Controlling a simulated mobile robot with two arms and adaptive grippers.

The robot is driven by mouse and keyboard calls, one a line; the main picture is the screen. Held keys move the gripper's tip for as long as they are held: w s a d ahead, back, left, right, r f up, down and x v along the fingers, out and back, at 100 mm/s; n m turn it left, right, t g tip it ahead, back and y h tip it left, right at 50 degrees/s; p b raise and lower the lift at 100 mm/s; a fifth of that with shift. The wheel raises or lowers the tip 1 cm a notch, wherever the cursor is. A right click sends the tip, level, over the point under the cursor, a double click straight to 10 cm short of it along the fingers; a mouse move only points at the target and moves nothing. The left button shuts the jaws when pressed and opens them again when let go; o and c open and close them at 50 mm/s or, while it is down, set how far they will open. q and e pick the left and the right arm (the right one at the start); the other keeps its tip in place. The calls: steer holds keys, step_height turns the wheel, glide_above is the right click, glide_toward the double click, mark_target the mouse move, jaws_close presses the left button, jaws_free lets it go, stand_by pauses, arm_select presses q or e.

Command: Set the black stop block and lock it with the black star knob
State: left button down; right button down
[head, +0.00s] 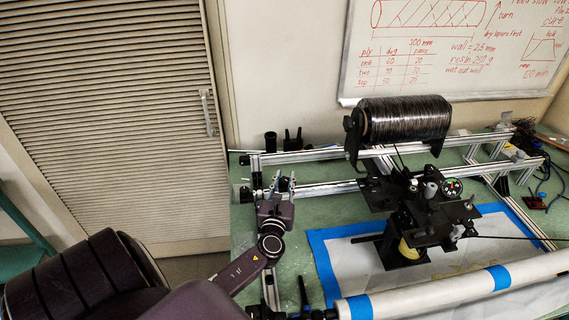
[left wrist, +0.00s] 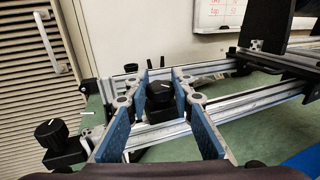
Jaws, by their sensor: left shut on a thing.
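My left gripper (head: 281,185) is at the left end of the winding frame's front rail. In the left wrist view its blue-padded fingers (left wrist: 162,76) close around a black star knob (left wrist: 159,90) with a white line on its top. A black stop block (left wrist: 163,113) is under that knob, on or very near the silver rail. Finger pads partly hide both parts, so the contact between block and rail cannot be told. A second black knob (left wrist: 51,134) on a dark block is at the left of the wrist view. My right gripper is not in view.
Two silver rails (head: 320,188) cross the green table (head: 290,240). A dark tow spool (head: 405,120) and black carriage (head: 425,220) stand to the right. A white tube with blue bands (head: 430,295) lies in front. Small black items (head: 290,140) stand behind.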

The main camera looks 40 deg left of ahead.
mark_target(285, 179)
arm_select(q)
steer(key=shift+n+g+y, duration=0.3)
steer(key=shift+y, duration=0.1)
steer(key=c, duration=1.6)
jaws_free()
steer(key=shift+r, duration=0.1)
step_height(285, 179, up, 10)
steer(key=shift+f, duration=0.1)
